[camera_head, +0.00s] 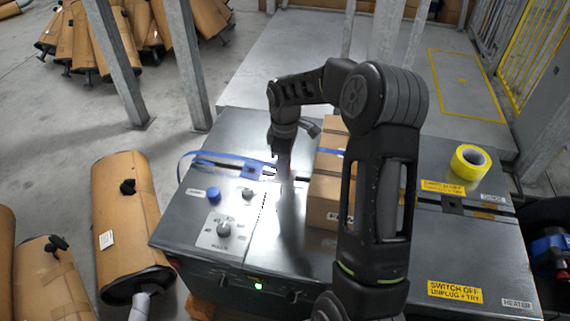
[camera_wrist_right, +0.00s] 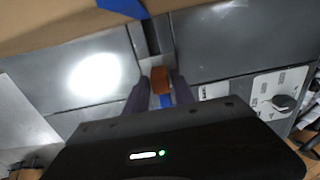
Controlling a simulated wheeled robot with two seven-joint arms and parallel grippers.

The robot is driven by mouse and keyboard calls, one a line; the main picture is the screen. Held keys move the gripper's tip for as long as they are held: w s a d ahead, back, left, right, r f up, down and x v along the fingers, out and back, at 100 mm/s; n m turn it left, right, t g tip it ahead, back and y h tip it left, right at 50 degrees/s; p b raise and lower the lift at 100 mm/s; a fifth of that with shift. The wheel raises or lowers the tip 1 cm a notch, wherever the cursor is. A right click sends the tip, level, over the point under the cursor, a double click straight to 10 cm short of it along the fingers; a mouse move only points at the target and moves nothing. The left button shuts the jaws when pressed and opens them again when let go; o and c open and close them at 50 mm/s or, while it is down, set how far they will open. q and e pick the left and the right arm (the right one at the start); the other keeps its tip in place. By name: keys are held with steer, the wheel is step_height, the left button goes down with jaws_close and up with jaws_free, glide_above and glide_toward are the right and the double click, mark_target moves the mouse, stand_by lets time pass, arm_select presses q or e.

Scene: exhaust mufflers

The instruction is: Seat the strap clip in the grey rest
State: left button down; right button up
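My right gripper (camera_head: 284,168) points down over the metal bench top, left of the cardboard box. In the wrist view its two fingers (camera_wrist_right: 160,92) stand either side of a small orange-brown block, seemingly the strap clip (camera_wrist_right: 160,79), with no clear gap. A blue piece (camera_wrist_right: 166,101) shows just below it. In the head view the clip is hidden by the gripper, and a blue strap (camera_head: 225,157) runs left from there. A dark grey channel piece (camera_wrist_right: 152,38) lies beyond the fingertips; I cannot tell whether it is the grey rest. My left gripper is out of view.
The cardboard box (camera_head: 325,187) with a blue band stands close right of the gripper. A control panel with a knob (camera_head: 223,230) and a blue button (camera_head: 213,194) sit at the left. Yellow tape (camera_head: 470,162) lies at the right. The bench front is mostly clear.

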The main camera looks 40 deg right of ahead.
steer(key=o, duration=0.4)
steer(key=shift+c, duration=0.2)
steer(key=shift+r, duration=0.1)
steer(key=shift+r, duration=3.85)
